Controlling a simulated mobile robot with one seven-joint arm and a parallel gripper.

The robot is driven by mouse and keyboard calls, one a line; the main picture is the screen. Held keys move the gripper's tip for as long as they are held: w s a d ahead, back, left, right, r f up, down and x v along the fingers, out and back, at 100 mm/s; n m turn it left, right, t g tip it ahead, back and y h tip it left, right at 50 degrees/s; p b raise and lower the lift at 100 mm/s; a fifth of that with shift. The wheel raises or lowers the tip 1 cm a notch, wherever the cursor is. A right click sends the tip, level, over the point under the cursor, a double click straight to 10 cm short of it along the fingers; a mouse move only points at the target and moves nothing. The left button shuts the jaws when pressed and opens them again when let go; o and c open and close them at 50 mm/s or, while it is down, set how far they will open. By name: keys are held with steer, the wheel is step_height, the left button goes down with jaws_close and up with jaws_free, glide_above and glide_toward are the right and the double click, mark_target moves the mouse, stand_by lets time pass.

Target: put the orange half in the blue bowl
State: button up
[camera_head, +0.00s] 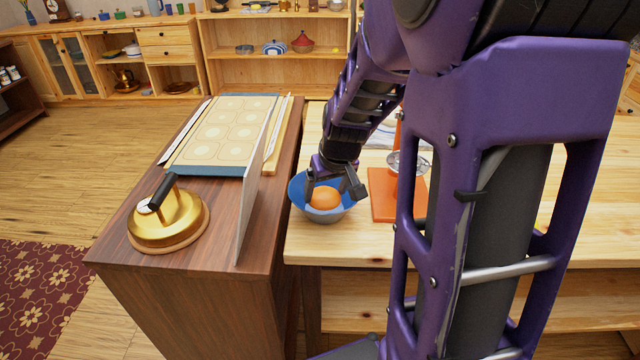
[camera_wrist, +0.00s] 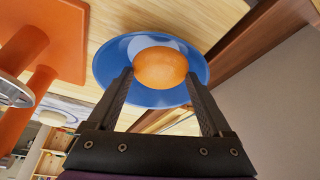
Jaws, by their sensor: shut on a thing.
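The orange half (camera_head: 325,198) is a rounded orange piece, seen at the blue bowl (camera_head: 297,197). In the wrist view the orange half (camera_wrist: 160,68) lies between my fingertips, in front of the blue bowl's inside (camera_wrist: 112,68). My gripper (camera_head: 333,187) points down into the bowl and is shut on the orange half. The bowl stands on the light wooden table near its left front edge. Whether the orange half touches the bowl's bottom cannot be told.
An orange stand (camera_head: 384,194) with a clear glass part is close right of the bowl. A thin upright pale panel (camera_head: 252,190) rises left of it on the dark wooden counter (camera_head: 222,225). A brass press (camera_head: 168,215) and a patterned tray (camera_head: 222,130) sit on that counter.

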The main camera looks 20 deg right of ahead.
steer(key=shift+f+b, duration=0.55)
steer(key=shift+b, duration=0.1)
steer(key=o, duration=1.3)
steer(key=shift+r, duration=0.1)
